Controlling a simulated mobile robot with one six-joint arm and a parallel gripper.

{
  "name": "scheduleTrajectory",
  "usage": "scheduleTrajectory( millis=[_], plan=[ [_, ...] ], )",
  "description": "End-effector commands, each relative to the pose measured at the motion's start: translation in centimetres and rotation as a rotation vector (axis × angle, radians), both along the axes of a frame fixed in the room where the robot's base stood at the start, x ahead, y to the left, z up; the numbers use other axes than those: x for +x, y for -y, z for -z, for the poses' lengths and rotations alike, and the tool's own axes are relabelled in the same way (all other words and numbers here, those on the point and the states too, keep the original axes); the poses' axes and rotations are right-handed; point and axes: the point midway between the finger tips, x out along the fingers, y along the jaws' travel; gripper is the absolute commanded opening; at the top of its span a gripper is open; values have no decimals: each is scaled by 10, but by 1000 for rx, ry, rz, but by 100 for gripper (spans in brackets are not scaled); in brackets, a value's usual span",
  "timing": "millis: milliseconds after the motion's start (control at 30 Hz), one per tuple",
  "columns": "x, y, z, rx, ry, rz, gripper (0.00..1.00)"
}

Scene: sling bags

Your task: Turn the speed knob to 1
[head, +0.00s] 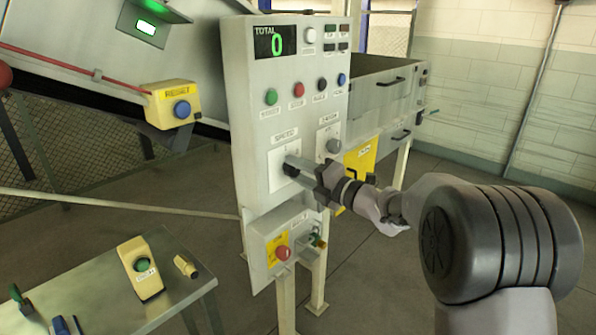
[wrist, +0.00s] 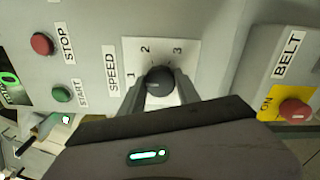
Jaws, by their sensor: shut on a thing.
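The speed knob (wrist: 158,78) is a dark round knob on a white plate (wrist: 187,62) marked 1, 2 and 3, beside the word SPEED. In the wrist view the plate lies sideways, with 1 at its left, 2 above the knob and 3 at upper right. My gripper (wrist: 160,86) is shut on the knob, one finger on each side. I cannot tell clearly which number the knob points to. In the head view my gripper (head: 294,168) reaches the speed plate (head: 282,154) on the grey control panel from the right, and the fingers largely hide the knob.
A second knob (head: 333,146) sits just right of the speed plate. Coloured buttons, including a red stop button (wrist: 41,43) and a green start button (wrist: 63,92), are above. A red belt button (head: 283,253) is below. A side table (head: 185,300) stands at lower left.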

Motion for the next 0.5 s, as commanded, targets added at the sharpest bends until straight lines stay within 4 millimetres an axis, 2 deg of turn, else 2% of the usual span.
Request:
scheduleTrajectory(
  millis=[367,400,467,500],
  plan=[
    [0,0,0,-2,5,0,0],
    [0,0,0,-2,5,0,46],
    [0,0,0,-2,5,0,58],
    [0,0,0,-2,5,0,60]
  ],
)
